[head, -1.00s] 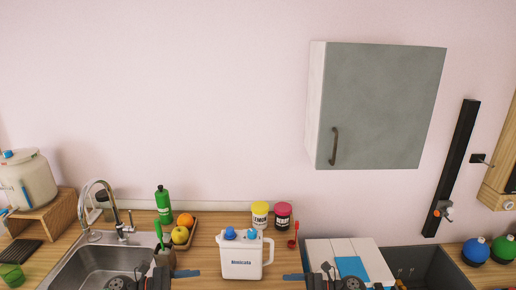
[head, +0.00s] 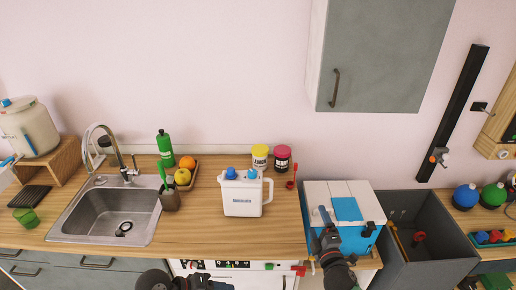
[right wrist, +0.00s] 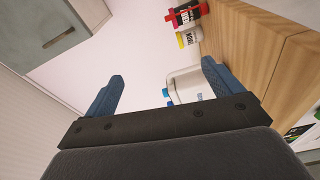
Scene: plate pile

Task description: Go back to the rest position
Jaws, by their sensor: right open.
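My right gripper (head: 326,220) is in front of the blue and white box at the counter's right end in the head view. In the right wrist view my right gripper (right wrist: 162,88) has its two blue fingers wide apart with nothing between them. A white jug (head: 241,195) with blue tops stands upright on the counter and shows beyond the fingers in the right wrist view (right wrist: 183,83). Of my left arm, dark links show at the bottom edge of the head view; its fingers are out of the picture. No plates are in view.
The wooden counter (head: 200,225) has free room around the jug. A sink (head: 110,213) is at left, a blue and white box (head: 357,240) and a grey bin (head: 440,250) at right. A wall cabinet (head: 385,55) hangs above. Yellow and red-lidded jars (head: 260,158) stand behind the jug.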

